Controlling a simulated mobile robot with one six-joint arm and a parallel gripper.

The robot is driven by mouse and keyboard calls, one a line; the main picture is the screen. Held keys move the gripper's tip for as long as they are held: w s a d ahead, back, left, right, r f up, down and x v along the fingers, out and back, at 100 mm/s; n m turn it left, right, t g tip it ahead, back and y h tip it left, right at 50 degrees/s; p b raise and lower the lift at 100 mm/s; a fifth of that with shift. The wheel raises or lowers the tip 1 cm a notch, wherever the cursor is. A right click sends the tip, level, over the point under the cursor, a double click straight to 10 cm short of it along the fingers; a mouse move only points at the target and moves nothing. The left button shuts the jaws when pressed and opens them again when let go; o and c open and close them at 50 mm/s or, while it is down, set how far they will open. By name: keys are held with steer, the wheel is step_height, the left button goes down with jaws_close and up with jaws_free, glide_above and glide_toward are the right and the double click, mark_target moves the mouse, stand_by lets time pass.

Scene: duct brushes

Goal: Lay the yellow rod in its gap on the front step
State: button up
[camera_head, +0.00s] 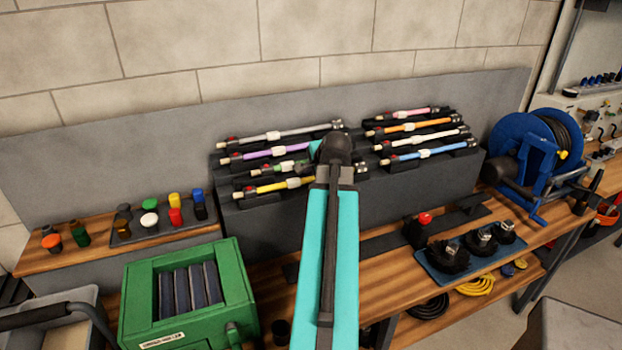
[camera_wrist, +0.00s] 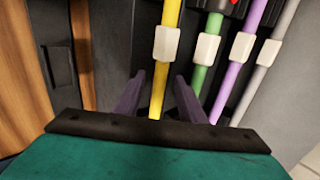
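The yellow rod (camera_head: 272,188) lies along the front step of the left stepped rack (camera_head: 262,222), with a white collar partway along it. My arm hides its right end in the head view. In the wrist view the yellow rod (camera_wrist: 172,14) runs between the two fingers of my gripper (camera_wrist: 160,82), its white collar beyond the fingertips. The fingers are apart, with a gap on each side of the rod. My arm hides the gripper in the head view. I cannot tell how fully the rod is seated in its supports.
Green (camera_head: 290,164), purple (camera_head: 258,153) and grey (camera_head: 275,135) rods lie on the steps behind. More rods fill the right rack (camera_head: 428,180). A green box (camera_head: 185,300) stands at front left, a tray of black brushes (camera_head: 440,272) at right, and a blue reel (camera_head: 530,150) beyond.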

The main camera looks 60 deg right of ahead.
steer(key=shift+s+r, duration=0.1)
steer(key=b+v, duration=0.3)
steer(key=v, duration=1)
steer(key=shift+s+r, duration=0.15)
steer(key=shift+r, duration=0.05)
stand_by(0.4)
steer(key=shift+a+r, duration=0.1)
stand_by(0.4)
